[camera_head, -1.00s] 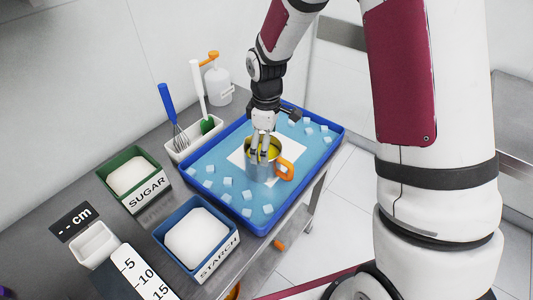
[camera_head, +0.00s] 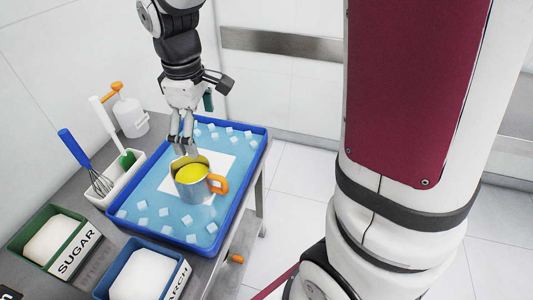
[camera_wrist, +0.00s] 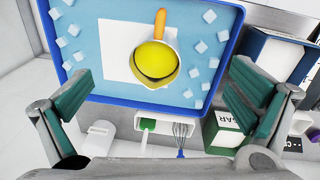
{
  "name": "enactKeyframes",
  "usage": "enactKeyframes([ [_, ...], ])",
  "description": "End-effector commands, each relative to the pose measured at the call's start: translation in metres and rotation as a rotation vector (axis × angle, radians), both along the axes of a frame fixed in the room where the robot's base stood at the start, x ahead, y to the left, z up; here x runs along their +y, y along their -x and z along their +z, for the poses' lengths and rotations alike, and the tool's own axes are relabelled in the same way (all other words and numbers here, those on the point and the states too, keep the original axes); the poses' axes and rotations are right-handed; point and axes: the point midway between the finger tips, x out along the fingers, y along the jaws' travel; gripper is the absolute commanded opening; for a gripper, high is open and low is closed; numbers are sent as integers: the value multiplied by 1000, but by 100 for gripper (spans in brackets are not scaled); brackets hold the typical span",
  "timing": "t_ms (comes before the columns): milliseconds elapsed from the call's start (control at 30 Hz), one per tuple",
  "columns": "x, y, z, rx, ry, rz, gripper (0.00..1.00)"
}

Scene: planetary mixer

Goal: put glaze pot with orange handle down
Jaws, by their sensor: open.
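The glaze pot (camera_head: 190,190) is a grey metal pot with an orange handle (camera_head: 218,184) and yellow glaze inside. It stands upright on a white sheet (camera_head: 228,160) in the blue tray (camera_head: 250,170), the handle pointing right. In the wrist view the pot (camera_wrist: 155,62) shows from above, its handle pointing to the top of the picture. My gripper (camera_head: 183,148) is just above and behind the pot's rim. In the wrist view its two green-padded fingers (camera_wrist: 160,92) are wide apart with nothing between them, and the pot is clear of them.
Several small white cubes (camera_head: 164,211) lie on the tray's light-blue floor around the sheet. A white holder (camera_head: 112,185) with a whisk and a green-tipped tool stands left of the tray. SUGAR (camera_head: 60,245) and STARCH (camera_head: 145,275) bins are in front. A white dispenser (camera_head: 131,117) stands behind.

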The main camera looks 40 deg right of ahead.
Motion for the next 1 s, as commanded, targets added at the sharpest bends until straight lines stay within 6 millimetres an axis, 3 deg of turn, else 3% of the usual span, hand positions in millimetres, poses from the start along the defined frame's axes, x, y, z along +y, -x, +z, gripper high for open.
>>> enactKeyframes([
  [100, -8, 39, 34, -52, -4, -134, 100],
  [300, -17, 106, 69, -125, -42, -362, 100],
  [600, -22, 193, 80, -204, -142, -649, 100],
  [800, -22, 215, 77, -220, -177, -726, 100],
  [1000, -22, 217, 76, -220, -180, -735, 100],
])
